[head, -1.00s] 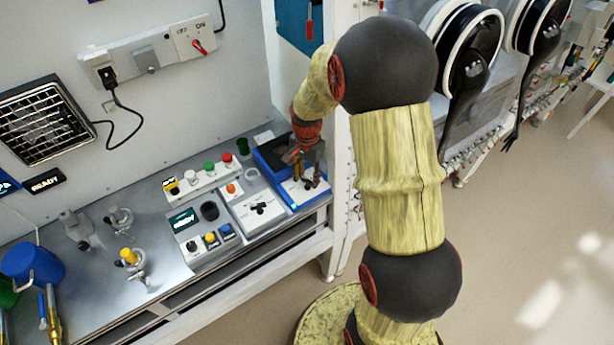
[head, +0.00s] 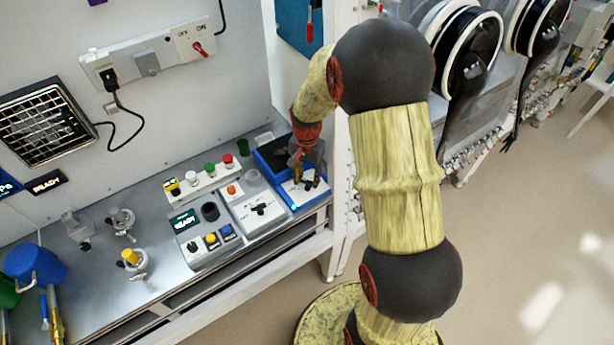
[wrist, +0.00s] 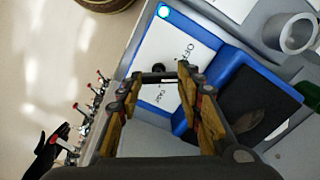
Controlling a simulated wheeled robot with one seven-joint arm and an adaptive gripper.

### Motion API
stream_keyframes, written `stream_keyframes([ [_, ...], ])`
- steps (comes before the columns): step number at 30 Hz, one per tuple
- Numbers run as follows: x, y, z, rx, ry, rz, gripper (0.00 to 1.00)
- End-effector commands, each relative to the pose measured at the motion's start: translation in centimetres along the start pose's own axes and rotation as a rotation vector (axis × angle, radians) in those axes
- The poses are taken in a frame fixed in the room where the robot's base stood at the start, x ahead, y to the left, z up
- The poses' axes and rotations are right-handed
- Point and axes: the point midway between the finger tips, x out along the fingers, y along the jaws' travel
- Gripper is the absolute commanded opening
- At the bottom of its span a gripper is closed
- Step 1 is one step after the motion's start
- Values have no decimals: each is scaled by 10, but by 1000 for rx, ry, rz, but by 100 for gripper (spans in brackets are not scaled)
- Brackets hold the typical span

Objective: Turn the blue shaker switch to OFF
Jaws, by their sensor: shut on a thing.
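The blue shaker (head: 272,165) stands at the right end of the metal bench, with a white front panel (head: 293,199). In the wrist view its blue frame (wrist: 222,62) surrounds the panel, which carries the word OFF (wrist: 183,54) and a second label, partly hidden by my fingers. A cyan lamp (wrist: 163,11) glows at the panel's corner. My gripper (head: 308,186) is over the panel; in the wrist view its fingertips (wrist: 155,80) are closed around the small dark switch (wrist: 154,80).
A white box with a black knob (head: 262,210) stands just left of the shaker. A grey ring-shaped cup (wrist: 298,33) is close to the shaker. The white cabinet post (head: 343,200) stands just right.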

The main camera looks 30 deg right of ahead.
Motion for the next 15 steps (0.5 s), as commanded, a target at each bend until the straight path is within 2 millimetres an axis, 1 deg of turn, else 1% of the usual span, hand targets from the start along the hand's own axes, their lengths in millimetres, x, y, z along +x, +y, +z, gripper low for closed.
stream_keyframes([
  [9,-1,0,1,-256,-1,0,11],
  [15,-1,0,1,-388,0,0,11],
])
